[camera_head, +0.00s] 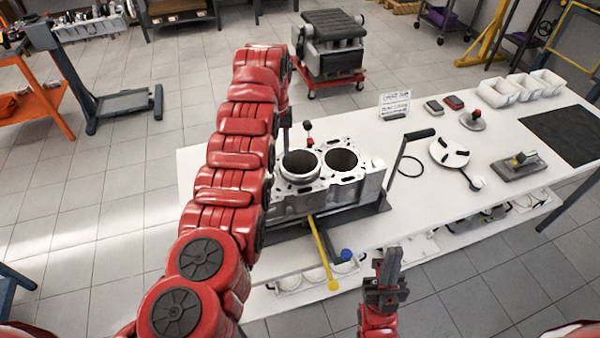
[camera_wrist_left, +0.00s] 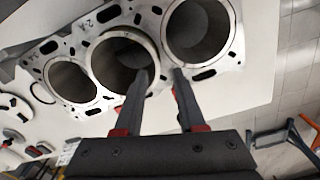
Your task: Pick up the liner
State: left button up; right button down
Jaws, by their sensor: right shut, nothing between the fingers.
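The liner is a grey metal ring (camera_head: 299,179) that stands slightly proud of the engine block (camera_head: 355,188) on the white table. In the left wrist view it is the raised rim (camera_wrist_left: 124,33) around the middle bore. My left gripper (camera_head: 297,147) is just above the liner, pointing down, partly hidden by my red arm. In the left wrist view its two fingers (camera_wrist_left: 161,75) are apart and empty. One fingertip is over the bore opening, the other over the deck just outside the rim. I cannot tell whether they touch it. My right gripper (camera_head: 393,252) is shut and empty, in front of the table.
A yellow-handled bar (camera_head: 322,255) juts from the block's front, and a black crank handle (camera_head: 402,155) rises at its right. A white disc (camera_head: 449,152), small tools and white bins (camera_head: 497,92) occupy the right side.

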aim_at(282, 162)
pick_arm(q)
jog(key=shift+d+f+p, duration=0.1)
jog(key=shift+f+p, duration=0.15)
jog(key=shift+p, duration=0.05)
notch_tip(282, 162, down, 4)
jog(key=shift+s+d+r+p, duration=0.1)
jog(key=shift+d+r+p, duration=0.1)
jog(key=shift+p, duration=0.85)
jog(key=shift+f, duration=0.5)
grip_shut()
